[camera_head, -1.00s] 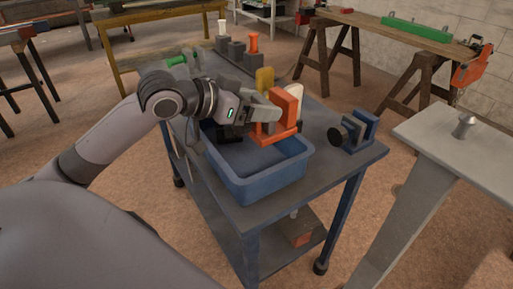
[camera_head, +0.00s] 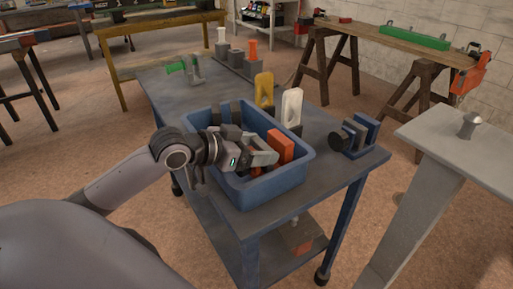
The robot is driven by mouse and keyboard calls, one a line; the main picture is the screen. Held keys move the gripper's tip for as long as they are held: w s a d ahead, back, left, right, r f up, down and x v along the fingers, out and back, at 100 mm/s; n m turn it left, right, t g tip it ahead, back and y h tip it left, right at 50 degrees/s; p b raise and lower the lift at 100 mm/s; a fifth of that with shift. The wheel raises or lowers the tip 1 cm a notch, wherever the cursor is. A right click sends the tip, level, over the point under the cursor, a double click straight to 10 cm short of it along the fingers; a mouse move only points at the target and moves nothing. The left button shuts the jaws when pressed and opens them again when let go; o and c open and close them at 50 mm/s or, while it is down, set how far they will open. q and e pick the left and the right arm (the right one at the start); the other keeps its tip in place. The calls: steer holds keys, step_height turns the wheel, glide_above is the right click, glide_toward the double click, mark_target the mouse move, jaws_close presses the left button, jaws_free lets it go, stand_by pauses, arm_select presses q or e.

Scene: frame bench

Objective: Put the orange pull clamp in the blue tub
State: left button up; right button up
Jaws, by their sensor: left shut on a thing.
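The blue tub (camera_head: 236,195) stands on the near half of the grey cart top. The orange pull clamp (camera_head: 281,146) is down inside the tub, towards its right wall, with its upper part showing and its lower part hidden by my gripper and the tub. My left gripper (camera_head: 268,158) reaches into the tub from the left and is shut on the clamp. Whether the clamp touches the tub floor cannot be seen. My right gripper is not in view.
A yellow clamp (camera_head: 264,89) and a white clamp (camera_head: 291,107) stand just behind the tub. A blue fixture (camera_head: 357,134) sits at the cart's right corner. A green-handled clamp (camera_head: 177,68) and grey blocks (camera_head: 236,57) are at the far end. A grey table (camera_head: 462,146) stands at right.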

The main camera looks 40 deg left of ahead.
arm_select(q)
steer(key=shift+r, duration=0.1)
steer(key=o, duration=1.7)
steer(key=shift+f, duration=0.2)
steer(key=shift+r, duration=0.2)
steer(key=shift+s+a+r, duration=0.1)
steer(key=shift+s+a, duration=0.15)
steer(key=shift+s, duration=0.3)
steer(key=shift+p+v, duration=0.5)
steer(key=shift+v, duration=4.9)
steer(key=shift+r, duration=0.1)
